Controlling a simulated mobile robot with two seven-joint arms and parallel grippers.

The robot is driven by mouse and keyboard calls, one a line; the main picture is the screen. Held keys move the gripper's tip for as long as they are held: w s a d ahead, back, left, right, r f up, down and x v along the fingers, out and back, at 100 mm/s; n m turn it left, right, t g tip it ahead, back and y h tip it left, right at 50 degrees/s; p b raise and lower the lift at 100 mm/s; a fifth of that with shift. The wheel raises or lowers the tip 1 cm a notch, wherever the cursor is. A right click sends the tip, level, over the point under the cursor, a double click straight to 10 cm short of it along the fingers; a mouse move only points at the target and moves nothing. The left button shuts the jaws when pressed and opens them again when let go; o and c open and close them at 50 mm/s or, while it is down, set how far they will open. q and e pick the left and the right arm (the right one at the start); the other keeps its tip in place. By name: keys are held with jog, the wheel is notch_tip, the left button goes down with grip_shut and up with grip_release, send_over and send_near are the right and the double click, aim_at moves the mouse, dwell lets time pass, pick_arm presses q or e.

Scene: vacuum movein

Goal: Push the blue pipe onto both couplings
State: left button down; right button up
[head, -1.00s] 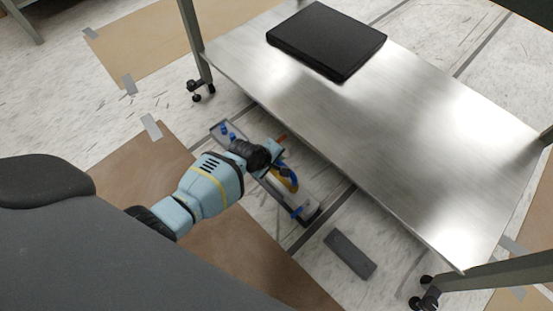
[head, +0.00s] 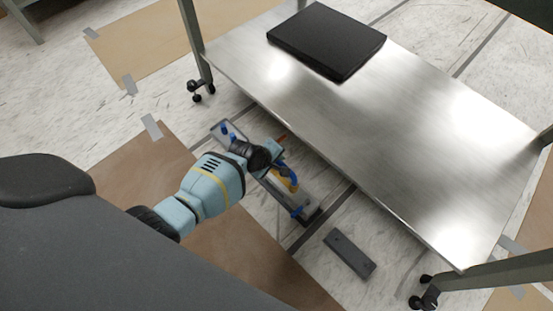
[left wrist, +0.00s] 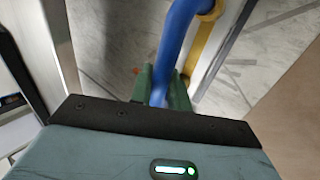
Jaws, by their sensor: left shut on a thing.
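The blue pipe (head: 290,173) shows in the head view beside my left gripper (head: 276,149), low under the front edge of the metal table. In the left wrist view the pipe (left wrist: 178,35) runs up from between the green fingers of my left gripper (left wrist: 160,85), which are shut on it. A long grey base (head: 305,208) lies under the gripper, with small blue parts at its far left end (head: 226,130) and near end (head: 297,212). I cannot tell which parts are the couplings or whether the pipe touches them. My right gripper is not in view.
A yellow part (head: 283,184) sits by the pipe and also shows in the left wrist view (left wrist: 203,45). The metal table (head: 360,130) overhangs close by, with a black box (head: 326,40) on it. A loose grey bar (head: 349,254) lies on the floor at the right.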

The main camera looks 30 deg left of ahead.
pick_arm(q)
jog(key=c, duration=1.3)
grip_release()
jog(key=shift+f, duration=0.1)
jog(key=shift+o, duration=0.2)
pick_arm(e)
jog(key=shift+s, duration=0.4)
pick_arm(q)
jog(key=shift+s, duration=0.1)
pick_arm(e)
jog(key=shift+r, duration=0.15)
pick_arm(q)
jog(key=p+v, duration=0.5)
jog(key=v, duration=0.3)
jog(key=shift+p, duration=0.35)
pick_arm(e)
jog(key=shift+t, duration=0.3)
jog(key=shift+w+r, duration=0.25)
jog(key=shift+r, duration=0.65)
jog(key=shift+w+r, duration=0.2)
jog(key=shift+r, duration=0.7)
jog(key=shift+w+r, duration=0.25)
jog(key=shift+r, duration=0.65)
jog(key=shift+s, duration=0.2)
